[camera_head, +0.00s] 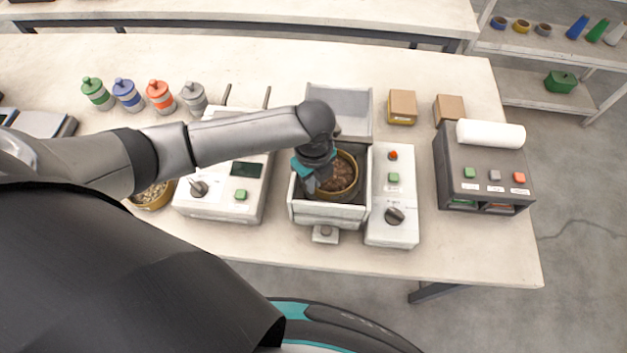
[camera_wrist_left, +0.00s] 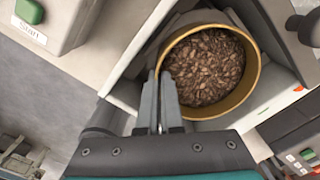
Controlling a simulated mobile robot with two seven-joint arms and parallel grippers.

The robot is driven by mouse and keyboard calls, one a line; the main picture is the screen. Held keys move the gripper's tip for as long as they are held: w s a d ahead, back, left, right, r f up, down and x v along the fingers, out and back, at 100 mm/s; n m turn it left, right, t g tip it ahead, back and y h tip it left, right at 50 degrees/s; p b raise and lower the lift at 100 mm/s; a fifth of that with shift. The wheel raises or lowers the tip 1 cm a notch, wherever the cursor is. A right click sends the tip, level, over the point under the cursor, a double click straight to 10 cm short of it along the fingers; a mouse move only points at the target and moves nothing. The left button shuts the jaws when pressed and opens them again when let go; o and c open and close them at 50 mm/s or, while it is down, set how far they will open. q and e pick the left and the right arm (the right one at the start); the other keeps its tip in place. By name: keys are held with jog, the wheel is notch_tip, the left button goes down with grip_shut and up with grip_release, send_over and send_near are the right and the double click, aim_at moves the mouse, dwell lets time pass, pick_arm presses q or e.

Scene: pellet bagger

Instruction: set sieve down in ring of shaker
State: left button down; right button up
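The sieve (camera_head: 347,192) is a round pan with a yellow-brown rim, filled with brown pellets; it also shows in the left wrist view (camera_wrist_left: 256,80). It is inside the white square housing of the shaker (camera_head: 327,215). The shaker's ring is hidden, so I cannot tell whether the sieve rests in it or hangs just above. My left gripper (camera_head: 318,186) reaches down at the sieve's left side. In the left wrist view its two fingers (camera_wrist_left: 160,103) are close together with the sieve's rim between their tips. My right gripper is not in view.
A control box (camera_head: 393,205) with a knob stands right of the shaker, a grey bin (camera_head: 340,103) behind it. A white device (camera_head: 225,185) and a bowl of pale pellets (camera_head: 153,196) are left. A dark machine with a white roll (camera_head: 490,134) stands farther right.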

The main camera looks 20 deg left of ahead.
pick_arm(q)
jog(key=c, duration=1.1)
grip_release()
jog(key=shift+f, duration=0.1)
notch_tip(320, 180, up, 12)
jog(key=shift+r+p, duration=0.2)
jog(key=shift+p, duration=0.5)
